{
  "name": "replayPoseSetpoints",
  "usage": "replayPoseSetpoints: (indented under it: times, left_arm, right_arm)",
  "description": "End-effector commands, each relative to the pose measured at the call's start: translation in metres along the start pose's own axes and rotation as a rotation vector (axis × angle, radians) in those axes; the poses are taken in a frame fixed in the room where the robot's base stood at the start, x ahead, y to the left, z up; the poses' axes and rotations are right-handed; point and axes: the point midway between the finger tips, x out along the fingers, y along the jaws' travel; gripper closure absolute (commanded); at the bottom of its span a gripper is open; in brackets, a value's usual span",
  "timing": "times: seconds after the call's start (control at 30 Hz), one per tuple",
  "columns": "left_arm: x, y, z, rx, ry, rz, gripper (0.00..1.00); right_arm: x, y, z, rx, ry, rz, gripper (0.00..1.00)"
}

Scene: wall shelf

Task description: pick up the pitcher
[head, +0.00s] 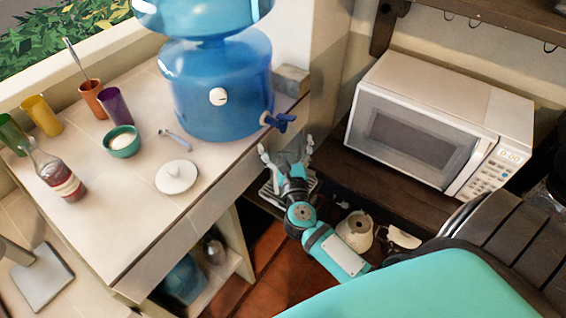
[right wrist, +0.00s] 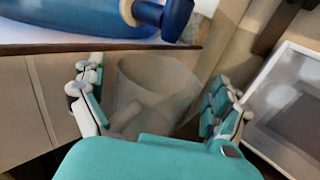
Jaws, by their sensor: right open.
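My right gripper (head: 287,150) is open, with its fingers spread, below the counter edge and left of the microwave. A greyish, see-through pitcher (head: 291,160) stands just beyond and between its fingers, partly hidden by the hand. In the right wrist view the pitcher (right wrist: 158,80) is a pale, wide-mouthed cylinder with its handle toward the palm. The fingers of my right gripper (right wrist: 158,95) flank it on both sides, with gaps visible. The pitcher's lower part is hidden behind the palm. My left gripper is not in view.
A blue water dispenser (head: 215,90) with a blue tap (head: 278,121) stands on the tiled counter (head: 130,210) above and left of the hand. A white microwave (head: 440,120) sits right on the dark shelf (head: 375,185). A cream jug (head: 357,232) stands below beside my arm.

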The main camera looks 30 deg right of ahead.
Motion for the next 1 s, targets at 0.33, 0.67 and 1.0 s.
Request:
replayPoseSetpoints:
  times: [0.33, 0.67, 1.0]
  left_arm:
    - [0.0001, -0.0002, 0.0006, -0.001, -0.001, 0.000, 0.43]
    - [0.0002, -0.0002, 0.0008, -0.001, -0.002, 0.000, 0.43]
    - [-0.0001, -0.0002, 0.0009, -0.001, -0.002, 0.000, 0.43]
  right_arm:
    - [0.0009, 0.0001, -0.0009, 0.000, 0.001, 0.000, 0.16]
    - [0.0008, 0.0001, -0.0010, 0.001, 0.001, 0.000, 0.59]
    - [0.0013, 0.0002, 0.0013, 0.001, -0.003, 0.000, 0.77]
